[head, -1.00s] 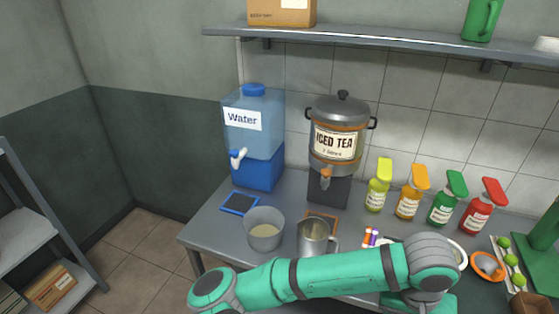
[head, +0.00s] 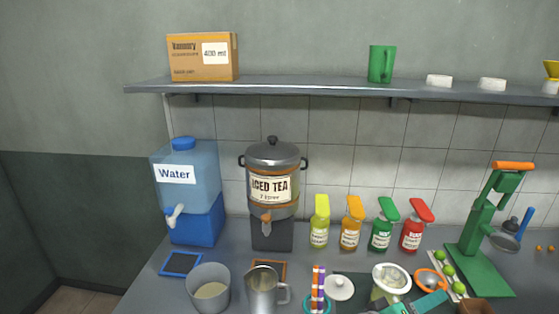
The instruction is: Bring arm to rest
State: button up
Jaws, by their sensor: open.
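The rest of my arm is below the picture. My gripper cannot be made out, so what its fingers are near is hidden.
The counter holds a water dispenser (head: 189,195), an iced tea urn (head: 271,193), a grey bucket (head: 208,288), a metal jug (head: 263,290), several syrup bottles (head: 352,224) and a green press (head: 482,235). A shelf (head: 310,86) runs above.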

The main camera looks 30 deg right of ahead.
jog(key=w+a+f+n+t+y, duration=0.2)
jog(key=w+a+f+n+t, duration=0.3)
jog(key=a+t, duration=0.25)
jog(key=w+a+f+n+t+y, duration=0.1)
jog(key=w+a+f+n+t, duration=0.4)
jog(key=a, duration=0.4)
jog(key=s+a+f+t+y, duration=0.1)
jog(key=s+a+f+y, duration=0.25)
jog(key=a, duration=0.35)
jog(key=s+a+f+t+y, duration=0.2)
jog(key=a+f+y, duration=0.2)
jog(key=a+f, duration=0.15)
jog(key=s+a+f+m+y, duration=0.2)
jog(key=s+a+m+y, duration=0.3)
jog(key=s+a, duration=1.3)
